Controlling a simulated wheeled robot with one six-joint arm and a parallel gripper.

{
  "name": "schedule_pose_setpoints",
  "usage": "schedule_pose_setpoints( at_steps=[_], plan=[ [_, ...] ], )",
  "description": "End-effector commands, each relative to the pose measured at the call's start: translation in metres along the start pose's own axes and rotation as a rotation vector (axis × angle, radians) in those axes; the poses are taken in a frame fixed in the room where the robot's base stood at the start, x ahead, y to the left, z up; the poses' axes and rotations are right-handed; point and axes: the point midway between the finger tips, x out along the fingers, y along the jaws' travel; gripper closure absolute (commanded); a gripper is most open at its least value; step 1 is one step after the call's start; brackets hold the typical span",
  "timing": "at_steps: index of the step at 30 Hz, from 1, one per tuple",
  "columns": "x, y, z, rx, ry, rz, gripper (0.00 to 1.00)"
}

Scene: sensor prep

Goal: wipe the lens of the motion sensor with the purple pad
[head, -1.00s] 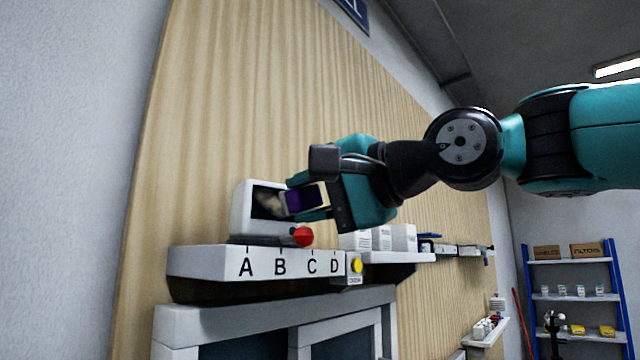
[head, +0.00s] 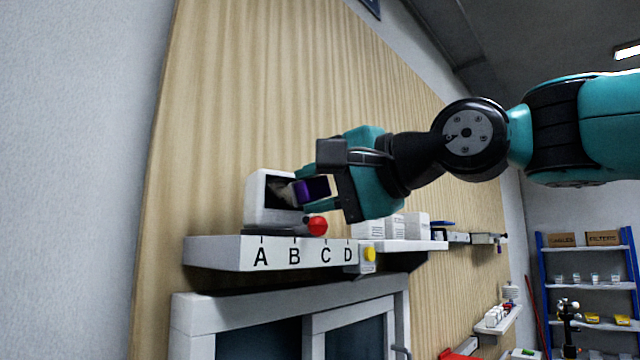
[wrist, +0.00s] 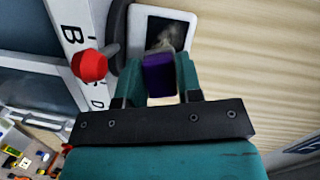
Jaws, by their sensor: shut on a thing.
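The motion sensor (head: 262,200) is a white box with a dark lens face, standing on a shelf labelled A to D. Its dark lens face (wrist: 155,28) bears a pale smudge in the wrist view. My gripper (head: 318,188) is shut on the purple pad (head: 316,187). The pad (wrist: 159,74) sits between the two teal fingers in the wrist view, in front of the lens face. I cannot tell whether the pad touches the lens. The pad and fingers hide part of the lens face.
A red ball-shaped knob (head: 317,226) stands beside the sensor, close to my gripper. The lettered shelf (head: 215,252) lies below, with a yellow button (head: 370,254) at its right end. White boxes (head: 417,226) stand further right. The wooden wall (head: 240,90) is bare above.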

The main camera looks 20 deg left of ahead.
Motion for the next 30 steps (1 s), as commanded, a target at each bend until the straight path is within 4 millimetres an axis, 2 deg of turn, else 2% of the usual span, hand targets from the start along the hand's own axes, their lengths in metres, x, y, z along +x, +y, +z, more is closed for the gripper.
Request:
schedule_pose_setpoints(
  at_steps=[20,30],
  plan=[
    [0.011,0.000,-0.004,0.000,-0.001,-0.001,0.86],
    [0.017,-0.006,0.015,0.000,-0.002,-0.001,0.86]
  ],
)
